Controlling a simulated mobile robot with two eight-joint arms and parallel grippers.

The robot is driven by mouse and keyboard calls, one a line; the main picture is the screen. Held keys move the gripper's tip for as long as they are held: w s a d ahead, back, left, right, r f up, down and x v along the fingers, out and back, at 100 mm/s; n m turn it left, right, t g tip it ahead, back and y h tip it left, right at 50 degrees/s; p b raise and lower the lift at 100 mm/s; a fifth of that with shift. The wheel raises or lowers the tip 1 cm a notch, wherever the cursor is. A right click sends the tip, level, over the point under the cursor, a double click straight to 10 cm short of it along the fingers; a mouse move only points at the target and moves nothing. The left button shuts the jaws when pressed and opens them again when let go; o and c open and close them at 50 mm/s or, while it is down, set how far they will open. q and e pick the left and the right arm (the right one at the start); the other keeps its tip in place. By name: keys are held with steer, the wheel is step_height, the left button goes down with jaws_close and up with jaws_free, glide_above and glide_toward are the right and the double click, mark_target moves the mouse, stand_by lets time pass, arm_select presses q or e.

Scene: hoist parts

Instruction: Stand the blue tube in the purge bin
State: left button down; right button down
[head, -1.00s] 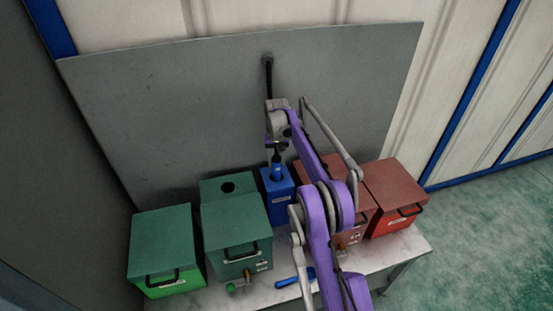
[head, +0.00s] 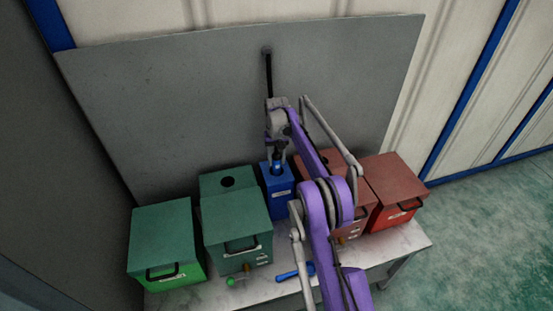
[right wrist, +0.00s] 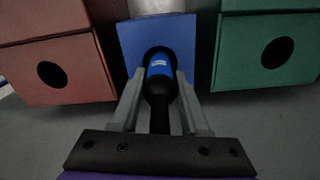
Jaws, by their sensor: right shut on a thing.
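The blue tube (right wrist: 160,66) has a blue barrel with a pale label and a black end. In the right wrist view my right gripper (right wrist: 160,92) is shut on it. The small blue bin (head: 279,185), which I take as the purge bin, stands between green and red boxes. It also shows behind the tube in the right wrist view (right wrist: 125,45). The tube's far end is at the dark opening in the bin's top; how deep it sits is hidden. In the head view my right gripper (head: 277,152) is directly above the bin. My left gripper is not in view.
Several green boxes (head: 162,235) stand left of the bin, and red boxes (head: 396,185) stand right, partly behind my arm. A blue-handled item (head: 293,273) and a small green-ended item (head: 231,281) lie on the table's front (head: 200,294). A grey panel (head: 190,100) rises behind.

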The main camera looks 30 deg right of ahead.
steer(key=shift+f, duration=0.55)
steer(key=shift+c, duration=1.6)
jaws_free()
